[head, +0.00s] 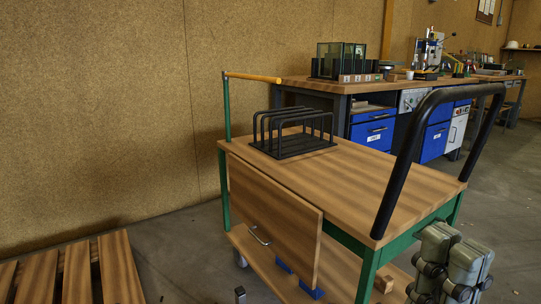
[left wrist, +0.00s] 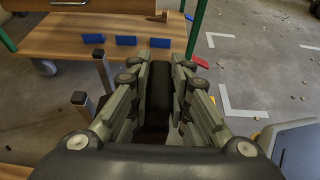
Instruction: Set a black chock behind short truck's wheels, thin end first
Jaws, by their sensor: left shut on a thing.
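The short truck (head: 390,190) has a wooden top, green legs and a black push handle. A caster wheel (head: 240,258) shows under its left end, and a wheel (left wrist: 45,67) shows at the upper left of the left wrist view. My left gripper (left wrist: 160,68) is shut on a black block-like thing, seemingly the black chock (left wrist: 159,95), its thin end not clear. It is held over the floor, apart from the truck. My right gripper (head: 452,262) is at the lower right of the head view, beside the truck; its fingertips are unclear.
A black rack (head: 292,138) stands on the truck's top. Blue blocks (left wrist: 126,41) sit on its lower shelf. Grey posts with black tops (left wrist: 80,100) stand left of my left gripper. A red piece (left wrist: 200,62) lies beyond.

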